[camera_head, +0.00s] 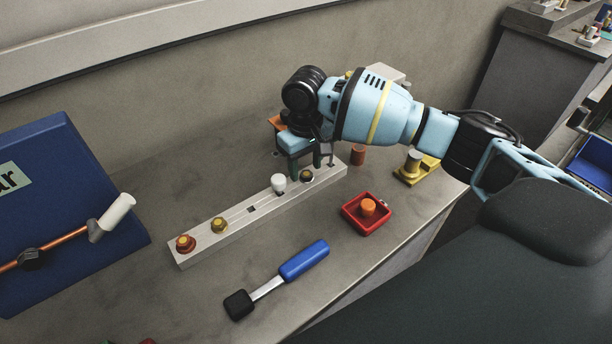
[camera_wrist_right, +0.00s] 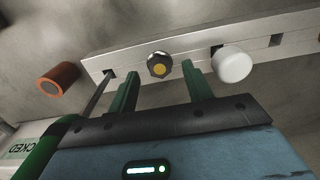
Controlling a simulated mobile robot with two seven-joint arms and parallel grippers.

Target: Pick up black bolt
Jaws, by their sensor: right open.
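The black bolt (camera_head: 307,175) has a dark head with a yellow centre and sits upright in a slot of the pale slotted rail (camera_head: 262,216). In the right wrist view the black bolt (camera_wrist_right: 159,66) lies ahead, between the lines of the two green fingers. My right gripper (camera_head: 305,161) is open and empty above the rail, pointing down by the bolt. In the right wrist view the fingers of my right gripper (camera_wrist_right: 160,78) are spread apart, one to each side of the bolt; I cannot tell whether they touch it. My left gripper is not in view.
A white bolt (camera_head: 278,182) stands beside the black bolt on the rail. A red tray (camera_head: 367,213) with an orange piece and a blue-handled tool (camera_head: 303,260) lie in front. A blue panel (camera_head: 75,190) is left.

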